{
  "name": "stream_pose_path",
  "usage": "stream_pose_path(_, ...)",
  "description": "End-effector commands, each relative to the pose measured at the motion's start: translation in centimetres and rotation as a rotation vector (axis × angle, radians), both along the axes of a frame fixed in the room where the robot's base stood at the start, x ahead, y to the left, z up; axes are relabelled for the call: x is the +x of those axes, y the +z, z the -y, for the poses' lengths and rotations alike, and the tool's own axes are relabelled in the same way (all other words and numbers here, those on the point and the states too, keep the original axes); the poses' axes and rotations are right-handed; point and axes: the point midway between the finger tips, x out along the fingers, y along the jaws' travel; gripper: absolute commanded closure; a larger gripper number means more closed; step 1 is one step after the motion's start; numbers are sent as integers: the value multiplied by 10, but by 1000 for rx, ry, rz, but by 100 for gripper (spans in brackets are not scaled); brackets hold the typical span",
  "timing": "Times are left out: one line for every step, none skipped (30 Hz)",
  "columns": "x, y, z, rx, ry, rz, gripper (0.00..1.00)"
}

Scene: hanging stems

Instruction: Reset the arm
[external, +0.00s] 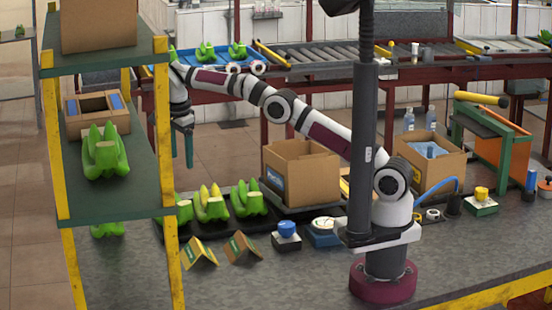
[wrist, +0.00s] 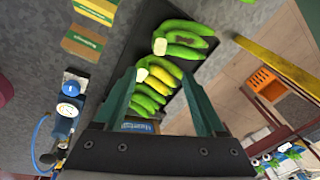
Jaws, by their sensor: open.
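My gripper (external: 187,150) hangs at the left end of my outstretched arm, with its teal fingers pointing down. In the wrist view my gripper (wrist: 158,70) is open, its two fingers spread apart with nothing held between them. Banana bunches, green and yellow-green, lie below it on a dark mat (wrist: 150,30). In the external view, a bunch with yellow in it (external: 211,205) lies between a green bunch (external: 248,200) and another green bunch (external: 184,211), all with pale cut stem ends. My gripper is above and apart from them.
A green shelf rack with yellow posts (external: 163,130) stands close left of my gripper, bearing a banana bunch (external: 105,155). An open cardboard box (external: 302,178) stands right of the bunches. Folded yellow cards (external: 201,253) lie in front. A conveyor (external: 330,62) with a blue tray runs behind.

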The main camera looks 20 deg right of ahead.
Motion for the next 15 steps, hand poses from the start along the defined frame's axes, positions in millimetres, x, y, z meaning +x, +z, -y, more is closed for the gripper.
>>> stream_pose_path(-1,5,-1,2,0,1,28)
stream_pose_path(-1,8,-1,2,-1,1,28)
stream_pose_path(-2,11,-1,2,0,-1,28)
stream_pose_path(-3,12,-1,2,0,0,28)
stream_pose_path(-3,13,-1,2,-1,-1,28)
stream_pose_path(-3,14,-1,1,-1,-1,28)
stream_pose_path(-3,14,-1,1,-1,-1,28)
stream_pose_path(-3,15,1,1,1,-2,28)
stream_pose_path(0,19,7,-1,9,-5,28)
stream_pose_path(2,24,15,-3,20,-11,28)
stream_pose_path(6,32,29,-8,38,-20,28)
stream_pose_path(10,45,54,-13,74,-37,28)
stream_pose_path(11,55,78,-17,107,-53,28)
stream_pose_path(10,65,105,-18,145,-72,28)
stream_pose_path(3,77,143,-16,198,-96,28)
